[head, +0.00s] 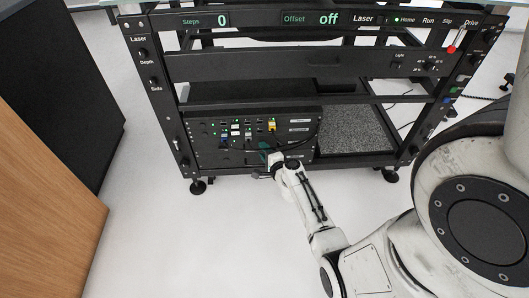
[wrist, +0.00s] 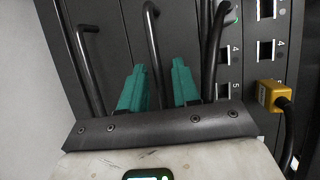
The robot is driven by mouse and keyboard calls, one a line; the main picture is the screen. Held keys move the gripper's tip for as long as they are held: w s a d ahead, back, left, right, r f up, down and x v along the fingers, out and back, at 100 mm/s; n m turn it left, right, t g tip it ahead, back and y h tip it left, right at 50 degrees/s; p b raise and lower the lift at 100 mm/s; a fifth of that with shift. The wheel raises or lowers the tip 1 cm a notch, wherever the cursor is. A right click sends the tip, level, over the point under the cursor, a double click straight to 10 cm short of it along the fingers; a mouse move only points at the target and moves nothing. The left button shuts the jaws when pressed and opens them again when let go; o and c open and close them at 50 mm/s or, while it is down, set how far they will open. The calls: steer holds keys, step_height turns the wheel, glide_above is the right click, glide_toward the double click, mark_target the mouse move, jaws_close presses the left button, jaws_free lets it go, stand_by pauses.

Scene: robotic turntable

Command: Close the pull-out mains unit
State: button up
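The mains unit (head: 225,128) is a black panel of sockets and small labels, low on the left of the rack. Its front faces me, and I cannot tell exactly how far it stands out. A yellow plug (head: 272,126) with a black cable sits in it; the plug also shows in the wrist view (wrist: 270,95). My gripper (head: 268,155) is at the panel's lower right part. In the wrist view its two teal fingers (wrist: 158,88) are apart. A black bent rod (wrist: 152,45) shows between them, with gaps; contact is unclear.
The black rack (head: 310,68) stands on feet, with display strips above and a red-tipped lever (head: 451,49) at the right. A speckled grey pad (head: 355,130) lies right of the unit. A wood-sided dark cabinet (head: 45,190) stands at left. The pale floor in front is clear.

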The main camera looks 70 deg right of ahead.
steer(key=shift+o, duration=0.2)
steer(key=p+v, duration=0.1)
steer(key=v, duration=1)
stand_by(0.4)
